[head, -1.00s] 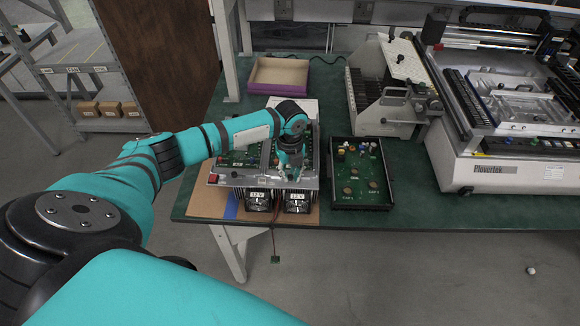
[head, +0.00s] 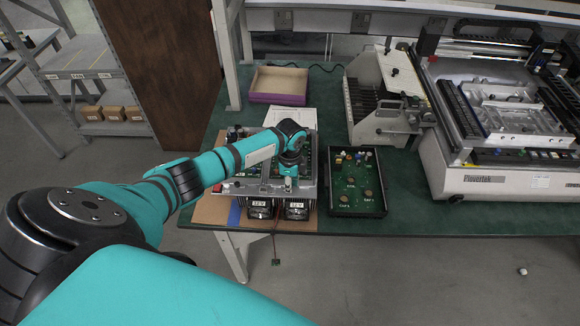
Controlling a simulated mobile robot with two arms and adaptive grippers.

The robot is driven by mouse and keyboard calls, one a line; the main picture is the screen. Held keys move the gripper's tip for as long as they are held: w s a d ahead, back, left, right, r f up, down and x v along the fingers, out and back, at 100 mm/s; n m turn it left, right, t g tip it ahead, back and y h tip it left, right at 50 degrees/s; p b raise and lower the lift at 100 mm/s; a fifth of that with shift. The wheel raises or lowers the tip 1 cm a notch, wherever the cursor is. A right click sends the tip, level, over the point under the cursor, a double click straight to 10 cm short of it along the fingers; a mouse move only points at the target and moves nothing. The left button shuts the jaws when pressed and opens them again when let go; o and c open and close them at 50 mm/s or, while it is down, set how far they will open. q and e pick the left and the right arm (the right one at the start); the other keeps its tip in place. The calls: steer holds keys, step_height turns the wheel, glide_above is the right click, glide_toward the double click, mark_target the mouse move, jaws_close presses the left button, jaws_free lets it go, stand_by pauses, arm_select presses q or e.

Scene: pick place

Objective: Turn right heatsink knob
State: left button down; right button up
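The powered unit (head: 225,188) with a metal case and green boards lies on the near left part of the green table. Two black heatsink or fan blocks with white labels stand on its front side, a left one (head: 259,209) and a right one (head: 298,209). My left arm reaches in from the left. Its gripper (head: 288,185) points down over the right half of the unit, just behind the right block. The fingers are small and dark here, so their opening and any contact are unclear. I cannot make out the right heatsink knob. My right gripper is not in view.
A black tray with a green circuit board (head: 356,183) lies right of the unit. A purple-edged box (head: 279,83) stands behind. A grey rack device (head: 385,95) and a large white machine (head: 490,180) fill the right.

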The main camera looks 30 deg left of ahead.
arm_select(q)
steer(key=n+p, duration=0.2)
steer(key=n, duration=0.2)
steer(key=shift+r+n, duration=0.1)
steer(key=shift+n, duration=0.3)
steer(key=n+p, duration=0.1)
steer(key=n, duration=0.1)
steer(key=shift+n, duration=0.3)
steer(key=n, duration=0.2)
steer(key=shift+n, duration=0.4)
steer(key=n, duration=1.5)
steer(key=shift+f, duration=0.2)
steer(key=n, duration=0.5)
steer(key=shift+d, duration=0.1)
steer(key=shift+s+n, duration=0.1)
steer(key=shift+n, duration=2.2)
